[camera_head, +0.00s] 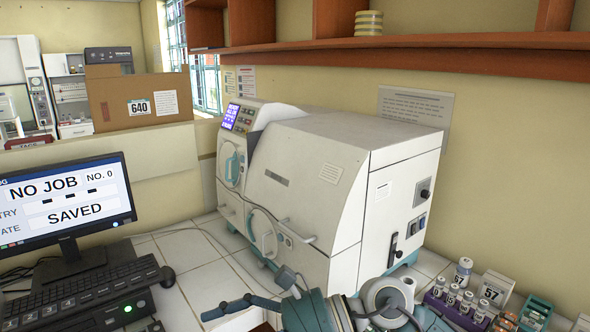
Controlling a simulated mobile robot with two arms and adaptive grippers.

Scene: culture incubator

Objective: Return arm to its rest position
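My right arm comes in at the bottom, right of centre, with grey and teal links. Its gripper (240,306) points left, low in front of the white incubator (310,185). A dark blue finger part shows, but the frame does not show clearly whether the gripper is open or shut. I see nothing held in it. It appears apart from the incubator's front. My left gripper is not in view.
A monitor (65,205) reading "NO JOB" and "SAVED" stands at left, with a keyboard (80,295) and mouse (146,274). A purple rack (452,312) of vials and a bottle (463,271) stand at lower right. White tiles (200,287) lie clear between keyboard and incubator.

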